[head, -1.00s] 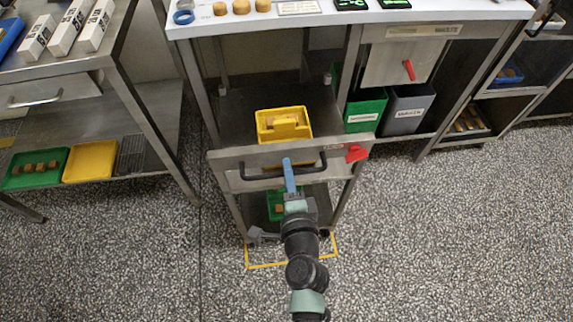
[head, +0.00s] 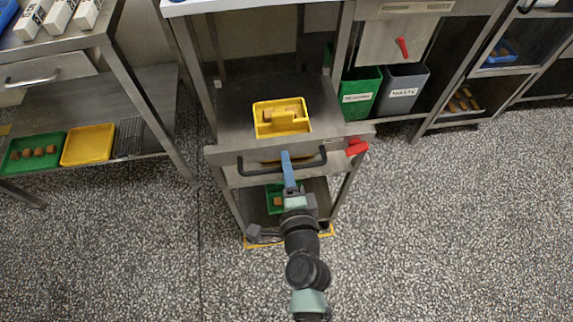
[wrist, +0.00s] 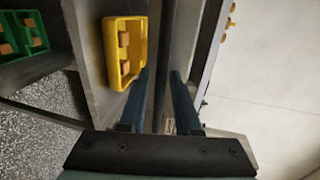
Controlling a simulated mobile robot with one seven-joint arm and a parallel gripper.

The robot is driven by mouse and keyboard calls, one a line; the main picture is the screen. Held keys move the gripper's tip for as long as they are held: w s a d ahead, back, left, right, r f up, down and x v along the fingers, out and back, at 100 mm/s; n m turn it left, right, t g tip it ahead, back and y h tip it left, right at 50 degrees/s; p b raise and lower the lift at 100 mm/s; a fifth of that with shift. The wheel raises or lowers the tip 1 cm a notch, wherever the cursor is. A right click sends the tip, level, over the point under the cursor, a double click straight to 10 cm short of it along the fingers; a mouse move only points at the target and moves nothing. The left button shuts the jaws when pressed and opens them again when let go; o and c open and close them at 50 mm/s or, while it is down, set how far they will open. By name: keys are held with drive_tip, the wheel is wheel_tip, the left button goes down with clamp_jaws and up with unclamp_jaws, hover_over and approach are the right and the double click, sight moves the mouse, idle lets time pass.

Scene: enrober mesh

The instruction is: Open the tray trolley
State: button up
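The tray trolley (head: 228,158) is a steel frame at the counter front, with a dark bar handle (head: 250,170) across its front panel and a red latch piece (head: 357,147) at its right end. My gripper (head: 286,155) is at the middle of the handle. In the wrist view its two blue fingers (wrist: 159,78) stand on either side of a dark bar, seemingly shut on the handle; the contact itself is hard to see. A yellow bin (head: 282,118) with brown pieces sits on the trolley's upper shelf, also in the wrist view (wrist: 140,45).
A green tray (head: 275,200) sits on the lower shelf. A yellow floor outline (head: 290,240) lies around the trolley's foot. Green (head: 359,92) and grey (head: 402,90) waste bins stand right. A steel table (head: 130,90) stands left. The floor on my side is clear.

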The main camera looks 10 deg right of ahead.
drive_tip(key=shift+o, duration=0.7)
drive_tip(key=b+v, duration=0.2)
drive_tip(key=v, duration=1.1)
